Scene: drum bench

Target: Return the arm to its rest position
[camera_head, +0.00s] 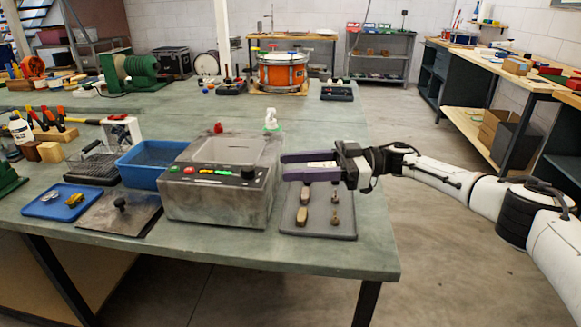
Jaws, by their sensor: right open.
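My right arm (450,178) comes in from the right side. Its gripper (283,166) is open, with its two purple-grey fingers pointing left. The fingers are at the right side of the grey machine (222,195), above a dark mat (340,232). I cannot tell whether the fingers touch the machine. Several small parts lie on the mat below the gripper, including a brown one (302,215). A pale item shows between the fingers; I cannot tell if it lies beyond them. My left gripper is not in view.
A blue bin (128,172) and a blue tray (48,211) with small parts stand left of the machine. A dark plate with a knob (120,204) lies before the bin. An orange drum (283,76) stands farther back. Open floor lies right of the bench.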

